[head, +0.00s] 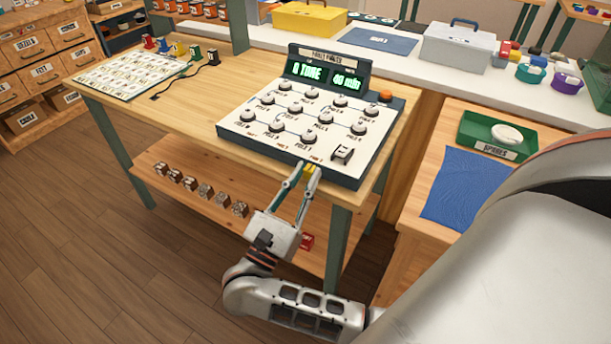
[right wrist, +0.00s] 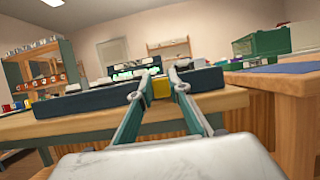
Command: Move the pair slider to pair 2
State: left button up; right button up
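The dark-edged console (head: 232,122) lies on the wooden workbench, with a white sloping face carrying several rows of round dials. Its display (head: 326,75) glows green. A small black-and-white control (head: 343,153) sits at the face's lower right corner; it may be the pair slider, but its setting is too small to read. In the right wrist view the tips (right wrist: 161,82) are before the console's dark side (right wrist: 85,102). My left gripper is not in view.
A printed sheet (head: 130,75) and several small coloured pieces are at the bench's left. A lower shelf (head: 180,160) holds several small blocks. At right, another bench carries a green tray (head: 470,130) and blue cloth (head: 460,185). An orange button (head: 385,95) is beside the display.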

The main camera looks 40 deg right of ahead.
aim_at(271, 164)
jog(key=shift+w+a+f, duration=0.1)
jog(key=shift+w, duration=0.1)
grip_shut()
jog(key=w+b, duration=0.1)
jog(key=w+a+b, duration=0.1)
jog(key=w, duration=0.1)
jog(key=w+a+b, duration=0.1)
jog(key=w, duration=0.1)
jog(key=shift+w+a+f, duration=0.1)
jog(key=shift+w+f, duration=0.1)
jog(key=shift+f, duration=0.15)
jog(key=shift+w+a+r+b, duration=0.1)
jog(key=shift+w+a+b, duration=0.1)
jog(key=shift+w+b, duration=0.25)
jog(key=shift+w+a+r+b, duration=0.1)
jog(key=shift+w+a+b, duration=0.15)
jog(key=shift+w, duration=0.3)
jog(key=shift+w+r, duration=0.1)
jog(key=shift+w, duration=0.1)
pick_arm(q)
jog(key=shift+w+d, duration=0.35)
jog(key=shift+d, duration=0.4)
pick_arm(e)
jog(key=shift+w+r, duration=0.1)
jog(key=shift+r, duration=0.1)
jog(key=o, duration=1)
grip_release()
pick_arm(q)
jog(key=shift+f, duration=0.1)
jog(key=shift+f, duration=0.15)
